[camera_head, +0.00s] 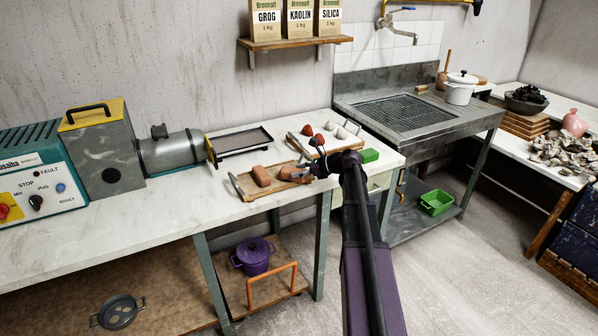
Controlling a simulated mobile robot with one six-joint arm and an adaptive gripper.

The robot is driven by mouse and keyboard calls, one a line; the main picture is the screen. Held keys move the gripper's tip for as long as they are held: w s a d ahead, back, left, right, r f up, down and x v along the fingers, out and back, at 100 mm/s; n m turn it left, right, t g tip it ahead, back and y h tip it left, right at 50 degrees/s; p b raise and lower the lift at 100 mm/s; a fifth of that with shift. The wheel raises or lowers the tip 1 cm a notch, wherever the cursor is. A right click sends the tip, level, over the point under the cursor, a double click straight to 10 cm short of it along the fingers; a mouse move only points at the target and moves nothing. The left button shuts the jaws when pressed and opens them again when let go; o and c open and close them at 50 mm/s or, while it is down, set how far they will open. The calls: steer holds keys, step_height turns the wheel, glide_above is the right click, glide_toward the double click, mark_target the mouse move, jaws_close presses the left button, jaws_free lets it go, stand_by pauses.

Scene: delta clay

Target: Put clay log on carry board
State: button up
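A wooden carry board (246,189) with metal handles lies on the white worktop. A brown clay log (262,176) rests on its left part. A second brown clay piece (291,174) is at the board's right part, right beside the tips of my gripper (312,171). My gripper is black and reaches in from the right, low over the board's right end. The fingers are small and partly hidden by the wrist, so I cannot tell whether they are closed on this second piece.
A pug mill (110,160) stands left, with a dark tray (242,140) by its outlet. Behind my wrist is a board with red and pale lumps (318,140). A green block (369,155) lies right of my wrist. A sink (408,115) stands beyond.

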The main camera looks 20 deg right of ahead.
steer(key=shift+o, duration=1.2)
steer(key=shift+r, duration=0.2)
steer(key=shift+s+d+r+p, duration=0.1)
steer(key=shift+d+r+p, duration=0.05)
steer(key=shift+p, duration=0.2)
steer(key=p+v, duration=0.4)
steer(key=v, duration=0.7)
steer(key=shift+s+d, duration=0.2)
